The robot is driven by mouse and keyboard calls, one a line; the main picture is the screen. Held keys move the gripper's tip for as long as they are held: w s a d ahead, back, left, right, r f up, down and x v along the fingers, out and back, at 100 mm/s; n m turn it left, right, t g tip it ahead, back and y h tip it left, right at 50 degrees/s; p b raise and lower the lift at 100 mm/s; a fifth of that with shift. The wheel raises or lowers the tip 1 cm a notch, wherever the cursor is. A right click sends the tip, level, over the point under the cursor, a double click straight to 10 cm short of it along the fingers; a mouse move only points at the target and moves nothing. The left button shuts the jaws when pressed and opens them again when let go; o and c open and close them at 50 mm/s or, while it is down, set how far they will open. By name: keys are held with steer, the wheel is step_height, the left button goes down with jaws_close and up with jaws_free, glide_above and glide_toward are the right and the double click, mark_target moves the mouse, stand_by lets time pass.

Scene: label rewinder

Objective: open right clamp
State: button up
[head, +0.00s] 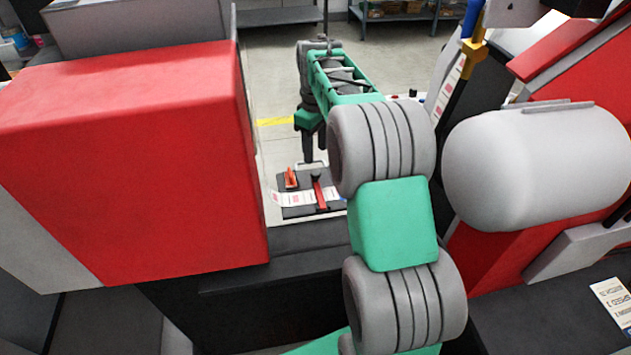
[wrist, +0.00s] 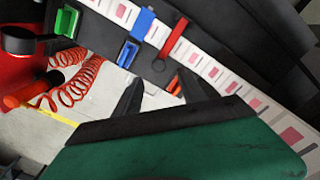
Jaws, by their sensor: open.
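My gripper (head: 307,157) points down over a dark plate (head: 296,211) in the head view. The plate carries a red clamp bar (head: 318,194) with a dark knob and, left of it, an orange handle (head: 291,178). In the wrist view the red bar (wrist: 175,38) crosses the label strip (wrist: 209,69), and a blue bar (wrist: 143,22) crosses it too. My open fingers (wrist: 163,92) have the orange handle (wrist: 173,87) showing between them, apparently ungripped. I cannot tell for certain which clamp is the right one.
A large red housing (head: 140,170) stands left of my arm, and a rounded grey cylinder (head: 535,165) stands right of it. In the wrist view, a green part (wrist: 67,20), a blue part (wrist: 128,52) and a coiled red hose (wrist: 75,80) lie to the left.

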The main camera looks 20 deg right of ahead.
mark_target(315, 172)
step_height(315, 172, down, 8)
steer(key=shift+w, duration=0.1)
steer(key=shift+c, duration=0.2)
jaws_close()
stand_by(0.4)
stand_by(0.9)
